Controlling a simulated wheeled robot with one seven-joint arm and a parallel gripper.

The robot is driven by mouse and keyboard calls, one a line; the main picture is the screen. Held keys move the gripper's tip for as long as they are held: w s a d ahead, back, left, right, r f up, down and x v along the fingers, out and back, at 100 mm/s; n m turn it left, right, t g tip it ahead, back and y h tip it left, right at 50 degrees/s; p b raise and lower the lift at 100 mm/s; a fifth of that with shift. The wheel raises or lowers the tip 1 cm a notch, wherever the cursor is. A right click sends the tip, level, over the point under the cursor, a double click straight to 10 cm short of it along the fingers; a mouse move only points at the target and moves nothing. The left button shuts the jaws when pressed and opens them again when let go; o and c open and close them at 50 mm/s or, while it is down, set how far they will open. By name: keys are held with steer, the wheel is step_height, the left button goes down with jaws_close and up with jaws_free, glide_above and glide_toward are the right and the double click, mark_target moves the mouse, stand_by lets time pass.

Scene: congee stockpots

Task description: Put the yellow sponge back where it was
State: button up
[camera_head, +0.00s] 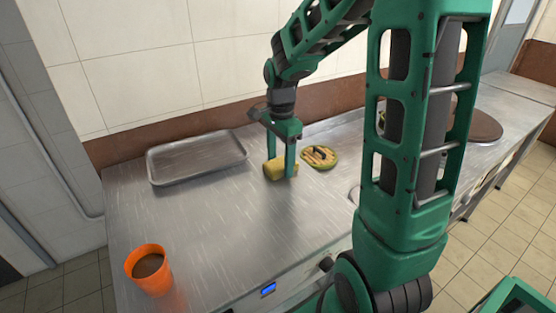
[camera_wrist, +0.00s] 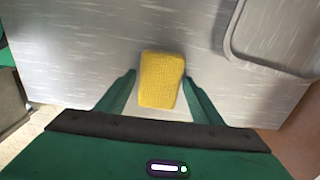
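The yellow sponge (camera_head: 273,171) is a small block low over the steel counter, in the middle of the head view. It also shows in the wrist view (camera_wrist: 160,80), between the two green fingers. My gripper (camera_head: 279,166) points down with a finger on each side of the sponge. In the wrist view the fingertips (camera_wrist: 160,75) lie very close to the sponge's sides. I cannot tell whether they press on it, or whether its underside touches the counter.
An empty metal tray (camera_head: 197,157) lies left of the gripper. A round, yellow-rimmed item (camera_head: 320,157) is close on the right. An orange cup with brown contents (camera_head: 149,269) stands at the front left. The steel counter (camera_head: 215,215) is clear between cup and sponge. A wall runs behind.

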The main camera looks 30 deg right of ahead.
mark_target(281, 163)
steer(key=shift+o, duration=0.2)
step_height(281, 163, up, 12)
steer(key=s+d+f+n, duration=0.1)
steer(key=s+n, duration=0.3)
steer(key=s, duration=0.4)
steer(key=s+d+f+n, duration=0.1)
steer(key=s+f+n, duration=0.2)
steer(key=s, duration=0.5)
steer(key=s+d+f+n, duration=0.2)
steer(key=s+f+n, duration=0.1)
steer(key=s, duration=0.6)
steer(key=shift+n, duration=0.8)
